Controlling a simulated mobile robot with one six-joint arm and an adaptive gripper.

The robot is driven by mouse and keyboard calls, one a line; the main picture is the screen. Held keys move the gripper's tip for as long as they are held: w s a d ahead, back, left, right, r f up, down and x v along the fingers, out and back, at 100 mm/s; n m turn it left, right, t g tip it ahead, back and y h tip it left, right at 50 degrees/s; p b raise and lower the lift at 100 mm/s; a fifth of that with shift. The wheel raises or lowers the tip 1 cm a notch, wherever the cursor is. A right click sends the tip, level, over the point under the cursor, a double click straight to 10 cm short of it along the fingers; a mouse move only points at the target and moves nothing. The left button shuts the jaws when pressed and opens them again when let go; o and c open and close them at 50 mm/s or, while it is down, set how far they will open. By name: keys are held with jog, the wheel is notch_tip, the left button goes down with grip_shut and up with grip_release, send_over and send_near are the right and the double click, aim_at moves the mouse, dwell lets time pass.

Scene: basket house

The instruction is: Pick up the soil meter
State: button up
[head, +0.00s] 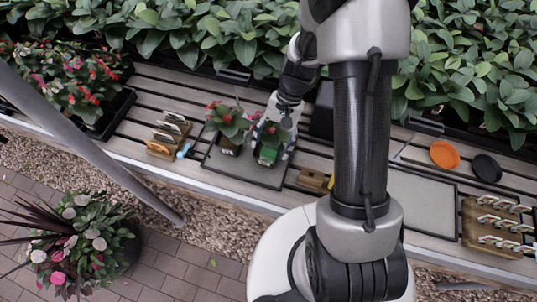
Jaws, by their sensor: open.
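My gripper (272,146) is open and points down over the right part of a dark-edged grey tray (244,174) on the slatted bench. A small plant with red flowers and a bright green body (267,155) lie between and just below its fingers. I cannot tell whether the fingers touch them. I cannot clearly make out the soil meter; the green body may be it or a pot. A second small red-flowered plant (228,122) stands to the left on the same tray.
Left of the tray are a wooden rack (168,136) and a small light-blue item (184,150). A wooden block (314,179) is to the right. Farther right are an orange disc (445,155), a dark disc (487,168) and a wooden board (485,240). Dense foliage lines the back.

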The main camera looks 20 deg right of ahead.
jog(key=shift+c, duration=0.4)
grip_shut()
dwell(0.4)
jog(key=shift+r, duration=0.2)
notch_tip(320, 180, up, 20)
jog(key=p, duration=0.5)
jog(key=shift+f+p, duration=0.15)
jog(key=shift+p, duration=0.25)
notch_tip(320, 180, up, 8)
jog(key=s+p, duration=0.2)
jog(key=p, duration=0.5)
jog(key=shift+a, duration=0.15)
